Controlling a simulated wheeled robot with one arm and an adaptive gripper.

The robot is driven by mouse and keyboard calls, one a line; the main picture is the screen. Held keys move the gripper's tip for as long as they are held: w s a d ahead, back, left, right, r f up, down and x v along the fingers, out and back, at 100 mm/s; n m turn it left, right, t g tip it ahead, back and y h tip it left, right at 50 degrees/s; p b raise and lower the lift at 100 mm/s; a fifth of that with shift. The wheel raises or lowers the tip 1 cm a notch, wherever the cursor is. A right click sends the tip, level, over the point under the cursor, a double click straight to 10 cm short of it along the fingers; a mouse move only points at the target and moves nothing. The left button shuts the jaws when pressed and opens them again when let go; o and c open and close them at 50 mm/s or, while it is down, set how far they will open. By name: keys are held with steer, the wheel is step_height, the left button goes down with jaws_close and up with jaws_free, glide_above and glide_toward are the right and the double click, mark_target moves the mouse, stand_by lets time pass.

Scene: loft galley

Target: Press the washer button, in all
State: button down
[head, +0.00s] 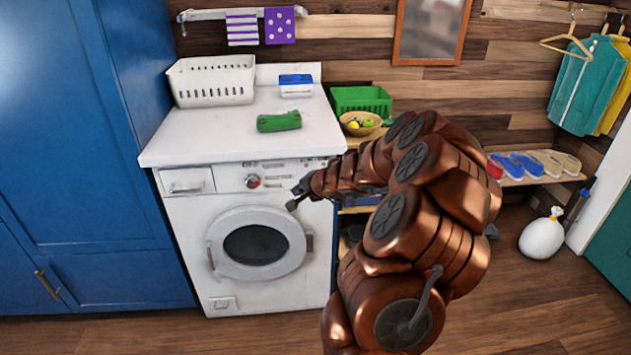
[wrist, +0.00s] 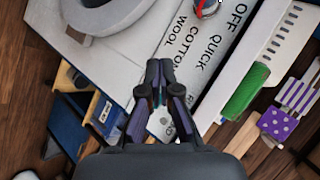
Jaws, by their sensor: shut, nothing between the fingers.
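The white washer (head: 185,240) stands under a white counter, with its round door (head: 222,228) closed. A dial with a red mark (head: 252,181) sits on its upper front panel; part of it shows at the top of the wrist view (wrist: 205,8). The panel (wrist: 212,62) carries words such as OFF, QUICK, COTTON and WOOL in the wrist view. My gripper (head: 293,200) is shut and empty, in front of the panel's right part. Its fingertips (wrist: 159,66) meet over the white front in the wrist view. I cannot clearly pick out the button; my gripper hides part of the panel.
A white basket (head: 213,82), a green object (head: 279,121) and a blue-and-white box (head: 296,86) are on the counter. A low shelf with a green crate (head: 361,100) stands to the right. A blue cabinet (head: 80,150) is at left. The floor in front is clear.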

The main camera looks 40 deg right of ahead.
steer(key=s+d+f+m+g+h, duration=0.1)
steer(key=s+d+f+m, duration=0.1)
steer(key=s+d+f, duration=0.1)
steer(key=d+f, duration=0.1)
steer(key=d, duration=0.1)
steer(key=shift+s+d+f, duration=0.15)
steer(key=shift+d+f, duration=0.1)
steer(key=shift+d, duration=0.15)
steer(key=w+d+p, duration=0.5)
steer(key=w+p, duration=0.2)
steer(key=p, duration=0.1)
stand_by(0.4)
steer(key=shift+w+d, duration=0.15)
steer(key=shift+d, duration=0.05)
stand_by(1.3)
steer(key=shift+w+d+p, duration=0.25)
steer(key=shift+p, duration=0.15)
